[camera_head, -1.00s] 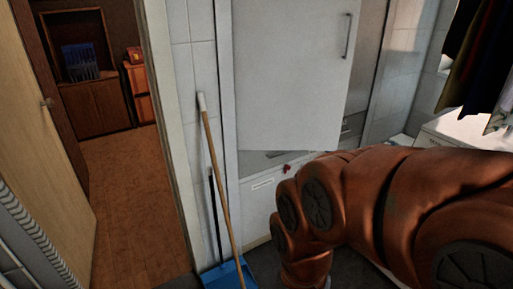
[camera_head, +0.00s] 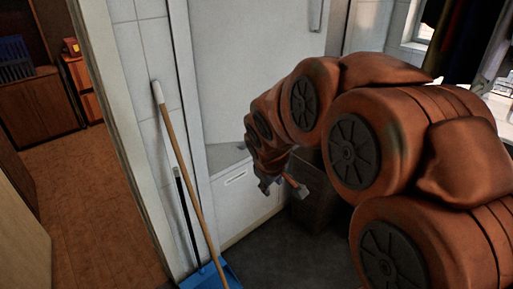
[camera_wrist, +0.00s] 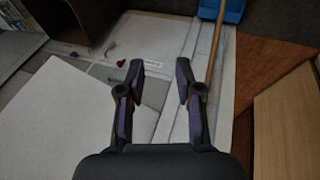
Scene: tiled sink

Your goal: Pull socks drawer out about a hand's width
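A white drawer front (camera_head: 247,206) with a pale label strip (camera_head: 236,178) sits low in the white cabinet; I cannot read the label. The strip also shows in the wrist view (camera_wrist: 150,63), just beyond my fingertips. My gripper (camera_head: 284,184) is in front of the drawer's right side in the head view, apparently apart from it. In the wrist view my gripper (camera_wrist: 160,72) is open, with its two fingers spread and nothing held between them. My arm hides the right part of the cabinet in the head view.
A large white door (camera_head: 255,75) hangs above the drawer. It also shows in the wrist view (camera_wrist: 58,115). A wooden-handled broom (camera_head: 180,160) and a blue dustpan (camera_head: 212,276) stand left of the drawer. A dark bin-like box (camera_head: 314,200) is to the right. Dark floor lies in front.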

